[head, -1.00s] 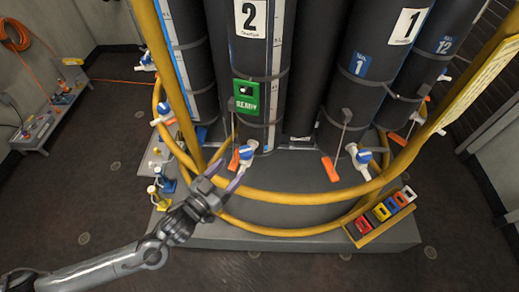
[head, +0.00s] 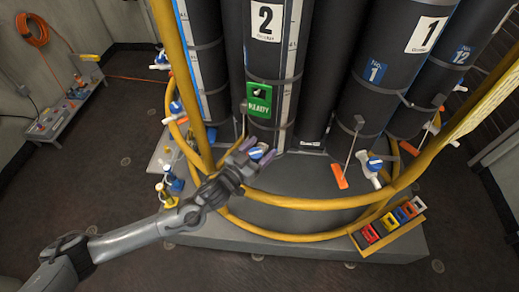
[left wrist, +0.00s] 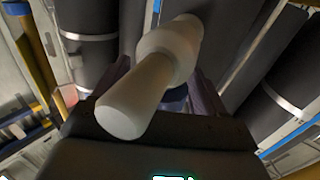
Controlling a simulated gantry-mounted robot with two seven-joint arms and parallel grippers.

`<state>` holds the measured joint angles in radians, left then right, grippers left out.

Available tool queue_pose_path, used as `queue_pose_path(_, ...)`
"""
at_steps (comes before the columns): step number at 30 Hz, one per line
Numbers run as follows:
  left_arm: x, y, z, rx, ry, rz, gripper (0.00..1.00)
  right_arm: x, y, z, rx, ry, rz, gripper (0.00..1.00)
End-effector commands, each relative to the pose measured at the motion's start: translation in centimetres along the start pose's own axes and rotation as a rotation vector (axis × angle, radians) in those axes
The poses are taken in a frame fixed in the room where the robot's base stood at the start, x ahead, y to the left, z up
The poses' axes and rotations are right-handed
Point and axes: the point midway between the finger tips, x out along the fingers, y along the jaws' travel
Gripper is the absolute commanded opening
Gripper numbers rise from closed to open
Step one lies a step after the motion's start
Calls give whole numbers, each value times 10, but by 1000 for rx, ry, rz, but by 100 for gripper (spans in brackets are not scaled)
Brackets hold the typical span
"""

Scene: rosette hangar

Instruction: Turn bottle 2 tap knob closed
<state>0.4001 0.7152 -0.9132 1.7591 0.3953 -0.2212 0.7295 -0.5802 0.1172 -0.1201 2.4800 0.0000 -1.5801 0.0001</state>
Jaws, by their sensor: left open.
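Bottle 2 (head: 265,65) is a tall dark cylinder with a white "2" label and a green READY tag (head: 264,99). Its tap has a blue knob (head: 257,152) at the bottle's foot, partly covered by my gripper. My left gripper (head: 250,155) is open, with its purple-grey fingers at this tap. In the left wrist view the white tap body (left wrist: 165,65) lies across the space between the open fingers. A bit of the blue knob (left wrist: 174,99) shows behind it, mostly hidden. I cannot tell whether the fingers touch it. My right gripper is out of view.
A yellow rail (head: 310,205) curves just below and in front of the tap. Bottle 1 (head: 385,75) has its own blue-knobbed tap (head: 374,165) and an orange tag (head: 340,176). A rack of coloured tags (head: 390,228) is at right. Blue and yellow valves (head: 170,188) stand at left.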

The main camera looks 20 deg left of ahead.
Motion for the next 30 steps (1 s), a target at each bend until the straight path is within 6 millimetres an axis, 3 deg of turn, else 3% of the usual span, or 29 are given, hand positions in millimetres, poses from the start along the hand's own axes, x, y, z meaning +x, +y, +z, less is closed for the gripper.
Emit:
queue_pose_path(7, 1, 0, 0, 0, 0, 1, 72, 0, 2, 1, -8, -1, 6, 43)
queue_pose_path(18, 0, 0, 0, 1, 0, 0, 20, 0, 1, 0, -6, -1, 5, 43)
queue_pose_path(30, 0, 0, 0, 3, -1, 98, 20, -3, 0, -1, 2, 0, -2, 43)
